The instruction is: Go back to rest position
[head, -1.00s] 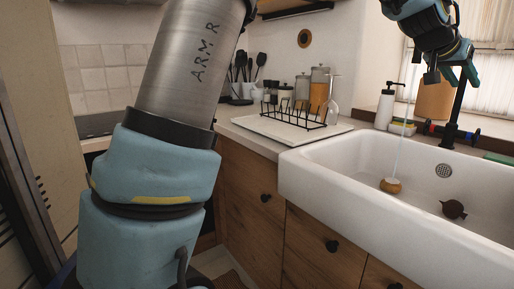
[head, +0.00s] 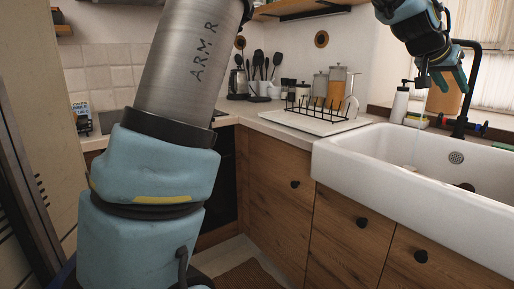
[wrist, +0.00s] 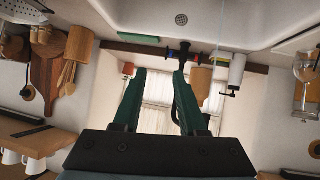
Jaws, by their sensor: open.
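My gripper (head: 442,78) is at the upper right of the head view, raised over the white sink (head: 420,180) and in front of the window. In the wrist view, its two green fingers (wrist: 158,76) are spread apart with nothing between them. The wrist picture is upside down, with the sink (wrist: 220,12) at the top and the window (wrist: 160,115) beyond the fingers. A thin pale vertical line runs below the gripper into the sink.
The black faucet (head: 465,95) stands close behind the gripper. A soap bottle (head: 400,104) stands beside it. A black rack (head: 318,108) and jars (head: 337,85) stand on the counter at left. A small brown object (head: 466,186) shows partly behind the sink's front rim.

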